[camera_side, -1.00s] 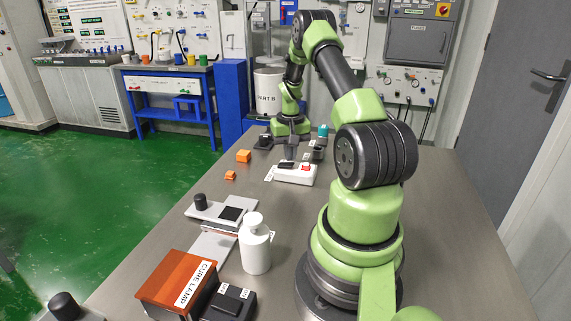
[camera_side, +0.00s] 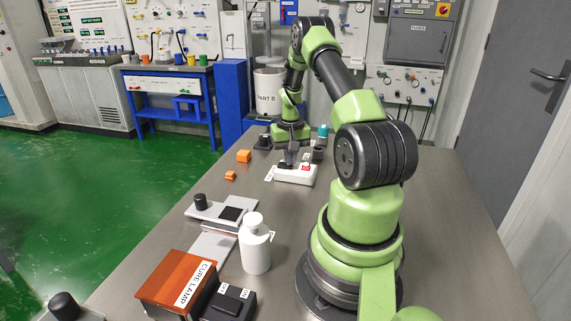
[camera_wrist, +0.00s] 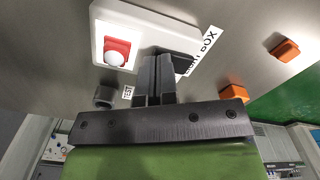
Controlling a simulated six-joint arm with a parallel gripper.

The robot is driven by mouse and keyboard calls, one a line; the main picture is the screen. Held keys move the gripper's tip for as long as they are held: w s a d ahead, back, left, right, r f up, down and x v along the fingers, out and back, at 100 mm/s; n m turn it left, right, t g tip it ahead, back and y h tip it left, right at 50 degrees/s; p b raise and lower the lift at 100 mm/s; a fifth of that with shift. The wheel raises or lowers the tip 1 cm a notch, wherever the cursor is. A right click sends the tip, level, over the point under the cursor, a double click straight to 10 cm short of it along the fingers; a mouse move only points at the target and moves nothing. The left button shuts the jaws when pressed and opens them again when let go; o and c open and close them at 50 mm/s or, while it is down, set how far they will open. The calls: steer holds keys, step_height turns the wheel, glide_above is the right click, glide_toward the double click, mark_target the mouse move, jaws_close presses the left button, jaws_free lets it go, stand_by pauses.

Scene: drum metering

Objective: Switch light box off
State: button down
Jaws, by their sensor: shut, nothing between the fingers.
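The light box (camera_side: 297,176) is a white block on the table, with a red switch (camera_side: 306,168) on its right part and a dark part on its left. In the wrist view the light box (camera_wrist: 137,22) shows at the top, with the red switch (camera_wrist: 117,46), a round white spot on it, and a black area (camera_wrist: 188,64) partly under a label ending in "BOX" (camera_wrist: 208,46). My gripper (camera_side: 289,160) is shut and empty, pointing down at the box between the switch and the black area. Its fingertips (camera_wrist: 156,60) overlap the box edge; contact cannot be told.
Two orange blocks (camera_side: 243,156) (camera_side: 230,175) lie left of the box. A white bottle (camera_side: 255,248), a cure lamp (camera_side: 180,281) and a plate with a black knob (camera_side: 205,210) stand nearer. A small grey item (camera_wrist: 104,97) is beside my gripper.

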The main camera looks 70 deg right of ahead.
steer(key=shift+f, duration=0.1)
steer(key=shift+r, duration=3.55)
steer(key=shift+w+a+r, duration=0.1)
steer(key=shift+w+r, duration=0.05)
steer(key=w+a+r+n+t+h, duration=0.1)
steer(key=w+a+r+n+t, duration=0.15)
steer(key=a+r, duration=0.6)
steer(key=w+a+r+n+t, duration=0.1)
steer(key=w+a+r, duration=0.3)
steer(key=a+r, duration=0.5)
steer(key=s+a+r+n+t+y, duration=0.1)
steer(key=s+a+n+t, duration=0.1)
steer(key=s+a, duration=0.3)
steer(key=s+a+r+n+t+y, duration=0.1)
steer(key=s+a, duration=0.5)
steer(key=a, duration=0.6)
steer(key=shift+a+r+n+t+y, duration=0.3)
steer(key=shift+n+y, duration=0.2)
steer(key=shift+n, duration=0.25)
